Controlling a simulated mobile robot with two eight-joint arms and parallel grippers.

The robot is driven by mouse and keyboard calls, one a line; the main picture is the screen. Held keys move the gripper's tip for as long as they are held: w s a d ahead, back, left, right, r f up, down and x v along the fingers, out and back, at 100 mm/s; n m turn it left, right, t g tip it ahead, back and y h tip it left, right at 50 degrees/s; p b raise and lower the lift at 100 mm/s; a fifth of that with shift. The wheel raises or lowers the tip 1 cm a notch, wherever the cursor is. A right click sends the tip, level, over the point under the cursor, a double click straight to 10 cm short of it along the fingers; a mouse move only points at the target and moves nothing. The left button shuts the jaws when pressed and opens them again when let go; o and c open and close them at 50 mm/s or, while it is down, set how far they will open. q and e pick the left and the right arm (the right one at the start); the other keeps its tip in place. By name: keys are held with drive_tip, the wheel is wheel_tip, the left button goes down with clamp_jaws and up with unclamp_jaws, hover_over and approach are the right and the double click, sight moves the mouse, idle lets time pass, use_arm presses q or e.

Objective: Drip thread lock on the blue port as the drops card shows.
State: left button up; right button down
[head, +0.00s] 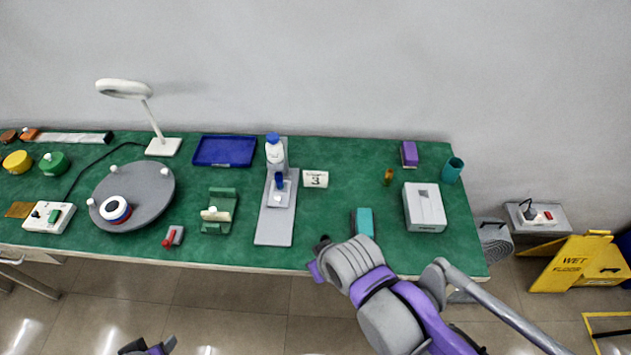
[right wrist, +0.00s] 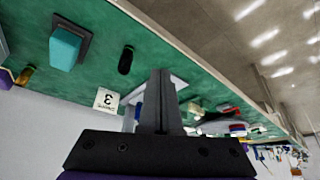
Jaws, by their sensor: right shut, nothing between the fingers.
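The drops card (head: 316,179) is white with a "3" and stands mid-table; it shows upside down in the right wrist view (right wrist: 107,101). Left of it, a grey plate (head: 273,230) bears a white bottle with a blue cap (head: 275,151) and a small upright blue part (head: 279,181), possibly the blue port. A dark rounded item (right wrist: 126,60) lies on the table near its front edge, perhaps the thread lock; I cannot tell. My right gripper (right wrist: 160,100) is shut and empty, near the front edge. My left gripper (head: 147,347) is barely in view at the bottom edge.
A teal block (head: 364,222), an amber bottle (head: 388,177), a white box (head: 424,207) and a teal cup (head: 452,170) stand to the right. A green cradle (head: 218,211), a round grey turntable (head: 140,180) and a blue tray (head: 224,151) are to the left.

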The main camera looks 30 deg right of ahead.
wheel_tip(320, 180, up, 23)
drive_tip(key=n+t+y+b, duration=0.15)
drive_tip(key=n+t, duration=0.25)
drive_tip(key=n, duration=0.6)
hover_over(276, 138)
drive_tip(key=shift+r+b, duration=0.2)
drive_tip(key=shift+b, duration=0.25)
drive_tip(key=shift+f, duration=0.15)
wheel_tip(276, 138, down, 7)
drive_tip(key=b, duration=0.6)
drive_tip(key=shift+f+b, duration=0.1)
drive_tip(key=shift+b, duration=0.2)
drive_tip(key=shift+f, duration=0.7)
